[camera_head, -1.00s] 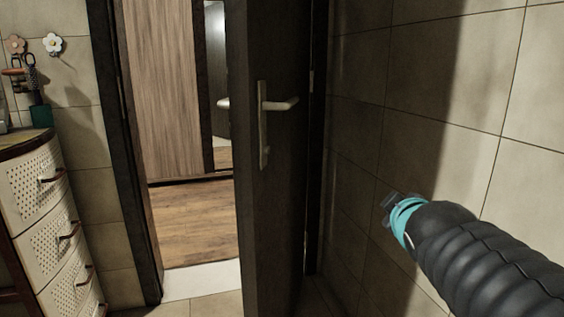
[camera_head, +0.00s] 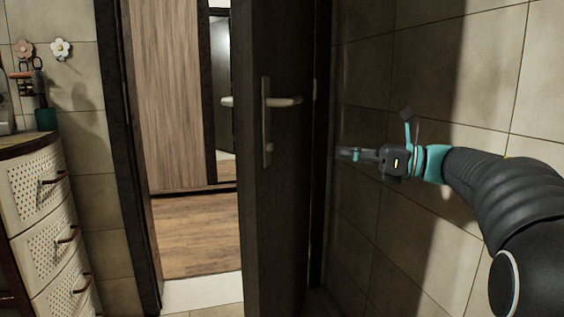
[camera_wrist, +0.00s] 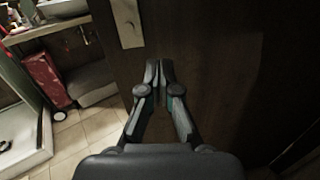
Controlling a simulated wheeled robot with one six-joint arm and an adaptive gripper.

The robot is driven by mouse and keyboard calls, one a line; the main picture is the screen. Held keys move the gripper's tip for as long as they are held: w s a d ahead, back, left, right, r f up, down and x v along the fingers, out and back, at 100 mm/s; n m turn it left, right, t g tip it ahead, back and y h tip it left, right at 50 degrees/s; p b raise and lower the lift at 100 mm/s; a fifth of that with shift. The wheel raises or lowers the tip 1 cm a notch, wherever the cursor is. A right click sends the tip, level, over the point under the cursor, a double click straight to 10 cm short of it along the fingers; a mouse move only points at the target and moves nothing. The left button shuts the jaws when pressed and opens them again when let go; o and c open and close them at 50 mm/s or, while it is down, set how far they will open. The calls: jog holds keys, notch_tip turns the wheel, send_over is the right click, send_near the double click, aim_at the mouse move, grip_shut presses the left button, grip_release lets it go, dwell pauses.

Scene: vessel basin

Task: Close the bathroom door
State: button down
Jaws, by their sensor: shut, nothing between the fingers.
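The dark brown bathroom door (camera_head: 284,215) stands open into the room, its edge toward me. Its lever handle (camera_head: 284,101) sits on a long metal plate on the face toward the right wall. My gripper (camera_head: 343,154) is to the right of the door, below handle height, near the tiled wall. In the wrist view, my gripper (camera_wrist: 158,66) is shut and empty, with its fingertips in front of a dark door face (camera_wrist: 220,60). The lower end of the metal handle plate (camera_wrist: 128,22) shows just above the fingertips. I cannot tell whether the fingertips touch the door.
The open doorway with its dark frame (camera_head: 128,150) is left of the door, with wood floor beyond. A cream drawer unit (camera_head: 42,215) stands at the left. The tiled wall (camera_head: 420,75) is close on the right. The wrist view shows a red suitcase-like object (camera_wrist: 43,78).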

jog(key=f+n+g, duration=0.1)
jog(key=p, duration=0.2)
send_near(270, 156)
jog(key=shift+n+g, duration=0.3)
jog(key=x, duration=0.7)
jog(key=shift+w+r, duration=0.1)
jog(key=shift+w, duration=0.05)
